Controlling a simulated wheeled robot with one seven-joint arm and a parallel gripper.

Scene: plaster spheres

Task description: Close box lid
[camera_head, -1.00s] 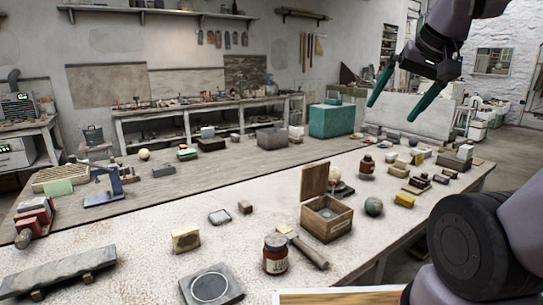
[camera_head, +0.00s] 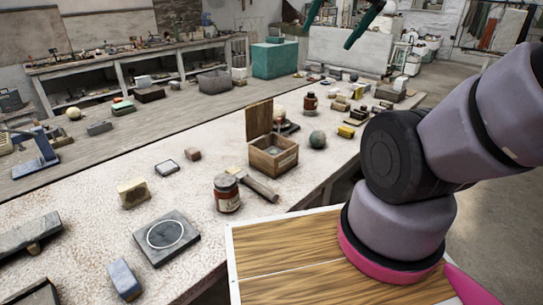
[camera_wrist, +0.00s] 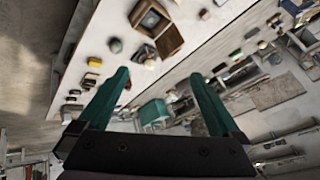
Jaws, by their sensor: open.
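The wooden box (camera_head: 273,159) stands on the speckled table with its lid (camera_head: 259,119) raised upright at the back left. Something pale lies inside it. My gripper (camera_head: 340,22) is high above the far part of the table, cut by the top edge of the head view. Its teal fingers are spread apart and empty, also in the wrist view (camera_wrist: 158,95). It is well apart from the box.
Bare tabletop (camera_head: 215,140) lies left of the box.

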